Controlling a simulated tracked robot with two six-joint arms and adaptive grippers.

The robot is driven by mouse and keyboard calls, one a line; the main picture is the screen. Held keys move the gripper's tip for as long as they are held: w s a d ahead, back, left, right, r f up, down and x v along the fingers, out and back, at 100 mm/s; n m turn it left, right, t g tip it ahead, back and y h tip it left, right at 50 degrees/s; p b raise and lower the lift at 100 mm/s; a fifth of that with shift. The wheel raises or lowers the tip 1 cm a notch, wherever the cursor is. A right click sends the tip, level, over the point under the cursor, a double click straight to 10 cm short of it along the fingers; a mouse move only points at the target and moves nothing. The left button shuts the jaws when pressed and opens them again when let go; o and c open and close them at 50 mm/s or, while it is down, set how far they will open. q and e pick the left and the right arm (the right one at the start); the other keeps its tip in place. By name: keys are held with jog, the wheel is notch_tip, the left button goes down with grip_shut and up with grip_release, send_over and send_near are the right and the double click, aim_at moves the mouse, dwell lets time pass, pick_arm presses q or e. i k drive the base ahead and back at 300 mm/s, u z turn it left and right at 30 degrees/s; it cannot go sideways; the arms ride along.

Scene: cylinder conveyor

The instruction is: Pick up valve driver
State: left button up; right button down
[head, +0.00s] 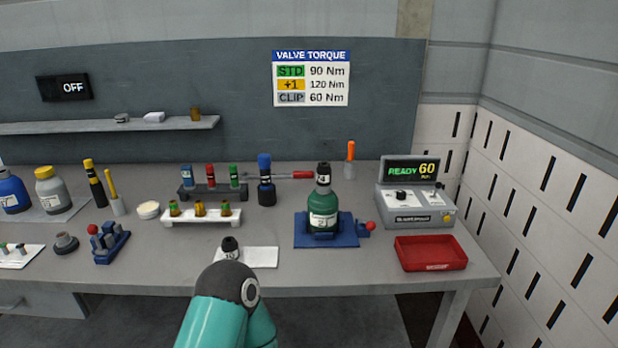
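No item is clearly labelled as the valve driver. An upright black tool with a blue top and a pale label (265,183) stands on the bench, left of the green cylinder, and may be it. The green cylinder (322,208) with a black labelled neck stands upright in a blue holder (346,232) with a red knob. A small black labelled piece (230,247) shows at the left end of a white mat (262,257), partly hidden by a teal link of mine. Neither of my grippers is in view.
Socket racks (203,217) stand left of the blue-topped tool. A controller reading READY 60 (414,205) and a red tray (430,266) are at right. Bottles and other tools (52,189) crowd the left. The front bench strip is fairly clear.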

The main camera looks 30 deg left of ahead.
aim_at(265, 161)
jog(key=z, duration=0.9)
jog(key=k, duration=1.85)
jog(key=u, duration=0.9)
jog(key=i, duration=1.2)
